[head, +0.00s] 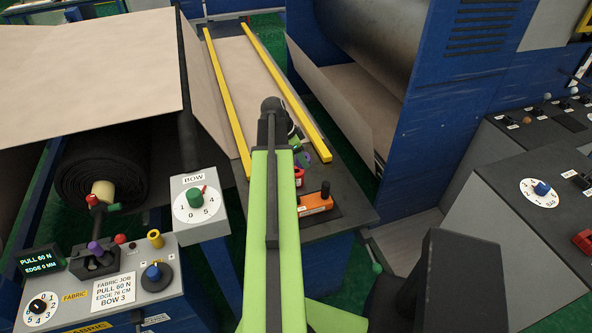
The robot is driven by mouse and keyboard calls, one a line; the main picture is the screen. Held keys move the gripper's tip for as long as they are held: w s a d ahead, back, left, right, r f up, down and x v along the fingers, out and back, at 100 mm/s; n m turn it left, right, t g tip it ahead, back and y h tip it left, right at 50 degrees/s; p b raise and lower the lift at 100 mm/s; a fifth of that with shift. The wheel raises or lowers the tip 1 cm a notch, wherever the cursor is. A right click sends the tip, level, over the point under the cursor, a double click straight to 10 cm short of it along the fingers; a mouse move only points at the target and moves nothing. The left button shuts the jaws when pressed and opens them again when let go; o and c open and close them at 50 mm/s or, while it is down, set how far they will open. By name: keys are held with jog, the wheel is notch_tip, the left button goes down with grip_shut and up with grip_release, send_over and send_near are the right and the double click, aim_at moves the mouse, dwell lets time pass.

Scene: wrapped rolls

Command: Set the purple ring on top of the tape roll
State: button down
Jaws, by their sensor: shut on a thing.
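My green arm reaches up the middle of the head view to a grey work surface. My gripper (298,140) is at its far end, mostly hidden behind the arm's dark end joint.
An orange box (314,204) with a dark knob stands on the grey surface (345,200), right of my arm. Two yellow rails (290,92) run behind. A blue machine panel (425,130) rises at the right. A control console (110,280) stands at the left.

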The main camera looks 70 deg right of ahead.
jog(key=shift+w+d+f+b, duration=0.7)
jog(key=shift+f+b, duration=0.55)
jog(key=shift+f, duration=0.2)
jog(key=shift+w+d+f+b, duration=0.55)
jog(key=shift+d+f+b, duration=0.2)
jog(key=shift+f+b, duration=0.65)
jog(key=shift+w+d+f+b, duration=0.7)
jog(key=shift+f+b, duration=0.4)
jog(key=shift+f, duration=0.45)
jog(key=c, duration=0.7)
grip_release()
jog(key=shift+r, duration=0.1)
jog(key=shift+r, duration=0.1)
jog(key=shift+r+p, duration=0.25)
jog(key=shift+p, duration=0.2)
jog(key=p+v, duration=1.1)
jog(key=v, duration=0.1)
jog(key=shift+r+p, duration=0.25)
jog(key=shift+p, duration=0.05)
